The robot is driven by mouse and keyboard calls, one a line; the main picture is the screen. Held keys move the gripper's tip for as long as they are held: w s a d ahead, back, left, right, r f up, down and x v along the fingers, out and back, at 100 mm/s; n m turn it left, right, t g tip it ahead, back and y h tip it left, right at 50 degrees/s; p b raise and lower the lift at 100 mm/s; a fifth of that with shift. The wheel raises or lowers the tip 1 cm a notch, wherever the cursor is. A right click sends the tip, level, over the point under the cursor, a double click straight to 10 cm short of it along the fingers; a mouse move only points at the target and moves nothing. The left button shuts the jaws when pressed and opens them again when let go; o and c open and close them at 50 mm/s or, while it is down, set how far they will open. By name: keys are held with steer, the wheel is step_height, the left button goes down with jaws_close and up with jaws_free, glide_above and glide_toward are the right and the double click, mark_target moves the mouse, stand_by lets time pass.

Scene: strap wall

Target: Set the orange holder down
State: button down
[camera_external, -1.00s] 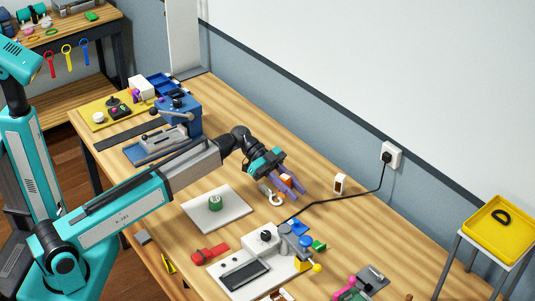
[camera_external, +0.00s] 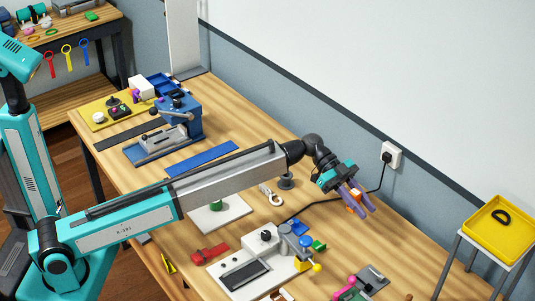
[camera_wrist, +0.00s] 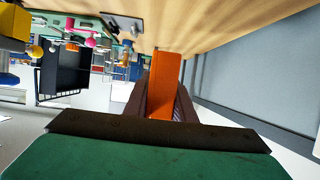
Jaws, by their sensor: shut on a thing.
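The orange holder (camera_external: 354,207) is between the purple fingers of my gripper (camera_external: 359,199), at the right, wall-side part of the bench. My gripper is shut on it. In the wrist view the orange holder (camera_wrist: 163,84) is a plain upright block between the dark fingers, its far end near the wooden surface. I cannot tell whether it touches the bench or hangs a little above it. Most of it is hidden by the fingers in the outside view.
A black cable (camera_external: 318,204) runs from the wall socket (camera_external: 391,155) across the bench close by. A silver hook (camera_external: 271,194) and a grey spool (camera_external: 286,181) lie to the left. A white device (camera_external: 252,270) with colored knobs stands in front. Bare wood (camera_external: 385,240) shows nearer the right edge.

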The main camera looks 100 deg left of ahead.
glide_above(361, 249)
steer(key=shift+a+r+m+h, duration=0.1)
steer(key=shift+r+m+h, duration=0.1)
steer(key=shift+m+h, duration=0.1)
steer(key=shift+f+p, duration=0.5)
steer(key=shift+f, duration=2.6)
steer(key=shift+f+p, duration=0.35)
steer(key=shift+f, duration=1.55)
steer(key=shift+f, duration=0.15)
steer(key=c, duration=1.5)
jaws_free()
steer(key=shift+r, duration=0.2)
